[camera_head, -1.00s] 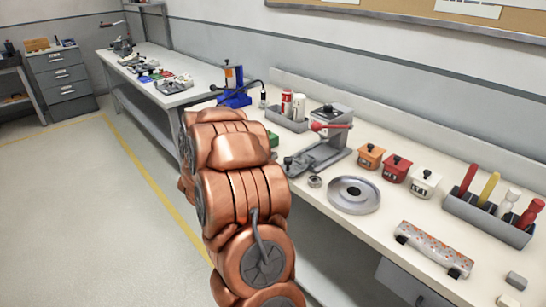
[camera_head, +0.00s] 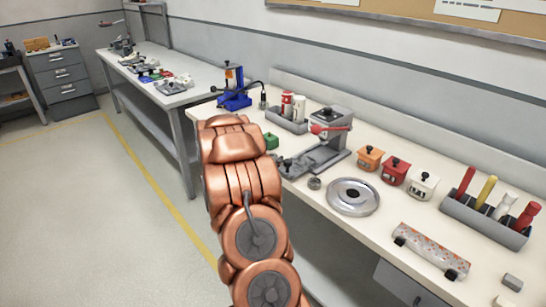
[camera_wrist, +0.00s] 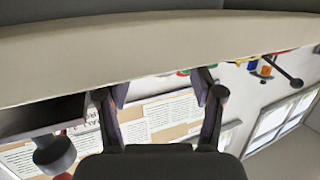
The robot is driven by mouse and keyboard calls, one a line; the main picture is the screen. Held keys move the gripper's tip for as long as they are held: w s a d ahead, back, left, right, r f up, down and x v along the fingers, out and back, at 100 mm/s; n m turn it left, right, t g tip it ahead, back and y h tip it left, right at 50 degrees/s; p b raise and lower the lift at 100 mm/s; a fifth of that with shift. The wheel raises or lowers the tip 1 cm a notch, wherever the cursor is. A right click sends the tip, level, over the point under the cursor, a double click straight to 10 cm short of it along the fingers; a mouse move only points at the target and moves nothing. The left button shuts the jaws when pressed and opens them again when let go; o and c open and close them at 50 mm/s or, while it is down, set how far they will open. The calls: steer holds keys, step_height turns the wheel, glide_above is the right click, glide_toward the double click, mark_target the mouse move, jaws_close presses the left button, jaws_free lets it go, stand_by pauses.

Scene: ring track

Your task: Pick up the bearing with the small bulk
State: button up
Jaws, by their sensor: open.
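A small grey metal ring, which looks like the small bearing (camera_head: 314,183), lies on the near part of the right workbench (camera_head: 300,205) in the head view. A much larger silver ring or round dish (camera_head: 335,203) lies flat to its right. My gripper (camera_wrist: 162,88) shows in the wrist view with its two dark fingers apart and nothing between them. In the head view my gripper is hidden by my copper-coloured arm, which rises left of the bench. I cannot make out the small bearing in the wrist view.
A grey press with a red handle (camera_head: 328,133) stands behind the small bearing. A grey rack (camera_head: 484,222) holds coloured handles. A speckled bar (camera_head: 433,250) lies nearer. The floor left is clear.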

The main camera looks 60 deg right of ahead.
steer(key=shift+w+d+f, duration=0.1)
steer(key=shift+d+f, duration=0.05)
steer(key=shift+d, duration=0.45)
jaws_close()
